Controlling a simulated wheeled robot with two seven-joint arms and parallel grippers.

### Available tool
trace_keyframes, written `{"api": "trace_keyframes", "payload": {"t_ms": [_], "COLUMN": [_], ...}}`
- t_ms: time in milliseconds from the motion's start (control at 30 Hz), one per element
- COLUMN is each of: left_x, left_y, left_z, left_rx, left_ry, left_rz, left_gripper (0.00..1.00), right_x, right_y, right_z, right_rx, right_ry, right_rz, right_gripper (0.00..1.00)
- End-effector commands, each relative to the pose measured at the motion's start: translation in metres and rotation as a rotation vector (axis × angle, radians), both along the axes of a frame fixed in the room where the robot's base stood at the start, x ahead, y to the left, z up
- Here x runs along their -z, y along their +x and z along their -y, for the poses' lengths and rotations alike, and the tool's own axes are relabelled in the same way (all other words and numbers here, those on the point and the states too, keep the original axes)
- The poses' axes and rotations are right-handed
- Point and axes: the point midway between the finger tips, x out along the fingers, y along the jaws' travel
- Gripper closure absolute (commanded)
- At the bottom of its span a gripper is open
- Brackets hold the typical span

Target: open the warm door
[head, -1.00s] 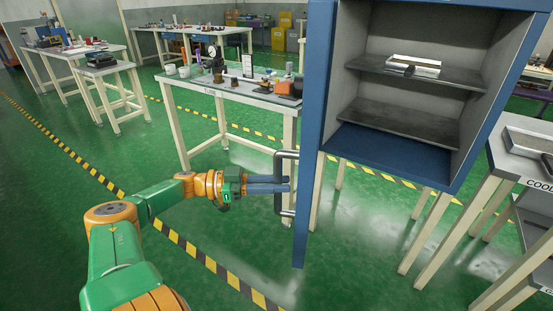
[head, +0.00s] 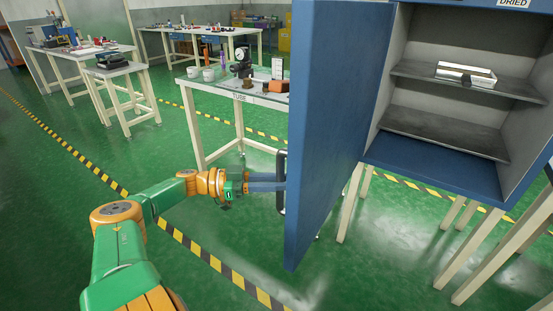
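The blue door (head: 330,130) stands swung open, seen at a slant, from the left side of a blue cabinet (head: 435,175). The cabinet's grey inside and its shelves show. No "warm" label is readable. A dark bar handle (head: 281,182) is on the door's far side, partly hidden by the door edge. My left gripper (head: 268,183) is at this handle, with its long fingers across the bar, and looks shut on it. The fingertips are partly hidden at the door edge. My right gripper is out of view.
A metal tray (head: 466,76) sits on the cabinet's upper shelf (head: 420,75), under a "DRIED" sign (head: 514,3). A table (head: 215,90) with instruments stands behind the door. Striped tape (head: 200,250) crosses the green floor, which is clear at the front.

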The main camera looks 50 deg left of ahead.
Motion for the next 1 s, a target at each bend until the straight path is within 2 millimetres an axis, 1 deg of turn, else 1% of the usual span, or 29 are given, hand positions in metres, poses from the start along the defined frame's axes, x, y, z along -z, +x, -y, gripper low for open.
{"api": "trace_keyframes", "payload": {"t_ms": [300,333,367,400,433,733,867,967,1000], "left_x": [-0.001,-0.001,-0.001,-0.001,-0.001,-0.001,0.0,0.0,0.002], "left_y": [0.001,0.001,0.001,0.001,0.001,-0.002,-0.02,-0.036,-0.041], "left_z": [-0.001,-0.001,-0.001,-0.001,-0.001,-0.003,-0.02,-0.034,-0.039], "left_rx": [-0.003,-0.003,-0.003,-0.003,-0.003,-0.002,-0.005,-0.005,-0.004], "left_ry": [-0.001,-0.001,-0.001,-0.001,-0.001,-0.001,0.001,0.001,0.001], "left_rz": [0.002,0.002,0.002,0.002,0.002,0.001,-0.004,-0.001,0.001], "left_gripper": [1.0,0.67,0.59,0.48,0.45,0.45,0.45,0.45,0.45], "right_x": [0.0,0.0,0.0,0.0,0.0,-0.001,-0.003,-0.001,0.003], "right_y": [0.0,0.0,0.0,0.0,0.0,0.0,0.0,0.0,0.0], "right_z": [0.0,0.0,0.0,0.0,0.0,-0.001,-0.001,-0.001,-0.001], "right_rx": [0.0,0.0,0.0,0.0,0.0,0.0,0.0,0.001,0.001], "right_ry": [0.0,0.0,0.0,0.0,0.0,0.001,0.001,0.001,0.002], "right_rz": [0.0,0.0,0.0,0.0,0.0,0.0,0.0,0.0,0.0], "right_gripper": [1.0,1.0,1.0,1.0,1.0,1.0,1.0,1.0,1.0]}}
